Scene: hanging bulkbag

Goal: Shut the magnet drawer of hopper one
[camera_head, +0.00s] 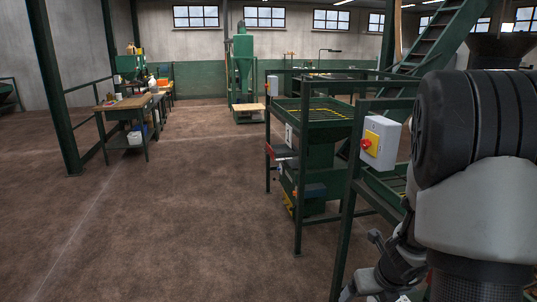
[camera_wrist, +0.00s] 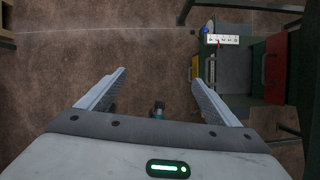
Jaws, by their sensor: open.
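My gripper (camera_wrist: 160,76) is open in the wrist view, with bare floor between its two fingers and nothing held. To its right is a green hopper body (camera_wrist: 232,75) with a white label plate (camera_wrist: 222,39), a blue knob and a yellow patch. A red panel (camera_wrist: 276,68) shows farther right. In the head view a green hopper stand (camera_head: 320,130) is right of centre, with a red and grey part (camera_head: 281,152) on its left side. I cannot tell which part is the magnet drawer or how far it stands out. The label's text is too small to read.
A grey switch box (camera_head: 380,142) with a red knob on yellow sits on a nearer green frame (camera_head: 350,215). Another stands behind. A cluttered workbench (camera_head: 128,103) is at the left. Green stairs (camera_head: 440,45) rise at the right. The floor (camera_head: 170,220) at left and centre is clear.

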